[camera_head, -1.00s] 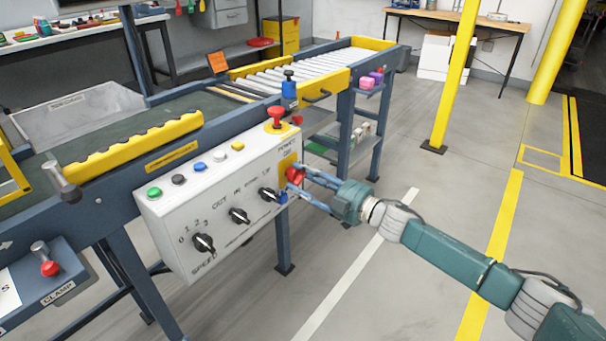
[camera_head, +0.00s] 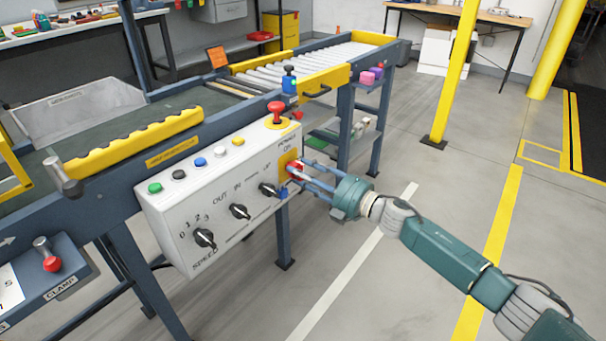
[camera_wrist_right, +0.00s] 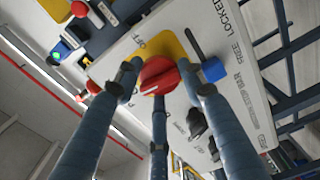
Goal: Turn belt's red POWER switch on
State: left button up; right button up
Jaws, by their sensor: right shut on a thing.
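The red POWER switch (camera_head: 294,168) is a knob on a yellow plate at the right end of the white control box (camera_head: 215,205). In the right wrist view the red knob (camera_wrist_right: 158,76) sits between the fingers, in front of the yellow plate (camera_wrist_right: 168,45). My right gripper (camera_head: 304,174) reaches it from the right and is shut on it, with fingers around its sides. The fingers partly hide the knob in the head view, so its exact angle is hard to read there. My left gripper is not in view.
A blue-ended lever (camera_wrist_right: 213,70) is close beside the fingers. A red mushroom button (camera_head: 276,110) stands on the box top. Black knobs (camera_head: 240,211) line the box front. The conveyor (camera_head: 300,68) runs behind. The floor to the right is clear.

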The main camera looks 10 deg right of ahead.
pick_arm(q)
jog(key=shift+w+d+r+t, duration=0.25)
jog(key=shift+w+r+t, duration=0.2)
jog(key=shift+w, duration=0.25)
pick_arm(e)
jog(key=shift+w+d+f+n, duration=0.1)
jog(key=shift+d+n, duration=0.15)
jog(key=shift+n, duration=0.45)
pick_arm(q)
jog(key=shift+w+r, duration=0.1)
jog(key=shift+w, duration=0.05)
pick_arm(e)
jog(key=o, duration=1.2)
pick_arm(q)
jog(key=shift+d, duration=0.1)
pick_arm(e)
jog(key=v, duration=1.2)
